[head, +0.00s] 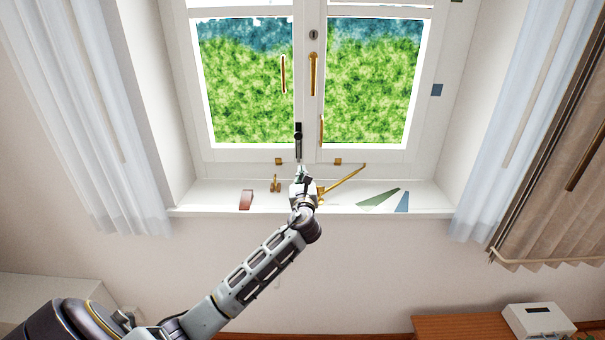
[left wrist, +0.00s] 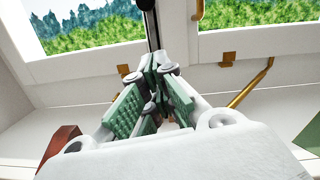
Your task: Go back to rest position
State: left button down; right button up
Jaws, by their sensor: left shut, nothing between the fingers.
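My left arm reaches from the lower left of the head view to the window sill. My left gripper (head: 300,172) is at the middle of the sill, in front of the window frame. In the left wrist view its green-padded fingers (left wrist: 155,68) are together and hold nothing. They point at a black bar (head: 298,140) on the lower centre of the window frame; I cannot tell whether they touch it. My right gripper is in neither view.
The white window (head: 314,60) looks shut, with a brass handle (head: 313,75). On the sill (head: 222,208) are a reddish block (head: 246,199), a brass stay (head: 345,177) and flat green and blue pieces (head: 378,199). Curtains hang either side. A white box (head: 538,320) stands lower right.

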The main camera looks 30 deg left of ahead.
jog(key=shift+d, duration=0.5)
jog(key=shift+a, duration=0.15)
